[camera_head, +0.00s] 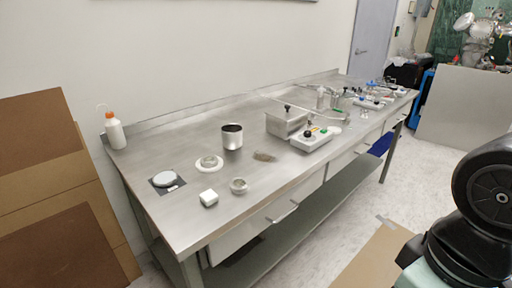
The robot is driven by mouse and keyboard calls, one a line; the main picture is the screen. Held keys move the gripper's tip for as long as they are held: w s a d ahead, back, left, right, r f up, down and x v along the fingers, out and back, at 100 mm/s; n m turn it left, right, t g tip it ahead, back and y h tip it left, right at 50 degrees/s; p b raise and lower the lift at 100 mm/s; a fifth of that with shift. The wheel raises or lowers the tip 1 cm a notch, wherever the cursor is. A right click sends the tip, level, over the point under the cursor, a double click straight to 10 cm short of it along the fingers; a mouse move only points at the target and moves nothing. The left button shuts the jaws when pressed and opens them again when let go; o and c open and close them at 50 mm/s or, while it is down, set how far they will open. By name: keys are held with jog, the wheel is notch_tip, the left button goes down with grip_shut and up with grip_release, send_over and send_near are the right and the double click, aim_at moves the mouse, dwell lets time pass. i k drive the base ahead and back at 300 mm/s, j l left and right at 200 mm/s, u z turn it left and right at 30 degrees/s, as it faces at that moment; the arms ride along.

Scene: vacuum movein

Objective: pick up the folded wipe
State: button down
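The folded wipe looks to be the small white block-like pad (208,197) on the near left part of the steel bench, close to its front edge. It lies flat and clear of the things around it. My gripper is not in view, and only a black and pale rounded part of my own body shows at the right edge.
Cardboard leans at left.

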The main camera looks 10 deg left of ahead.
aim_at(208, 197)
jog(key=u, duration=1.3)
jog(key=k, duration=0.1)
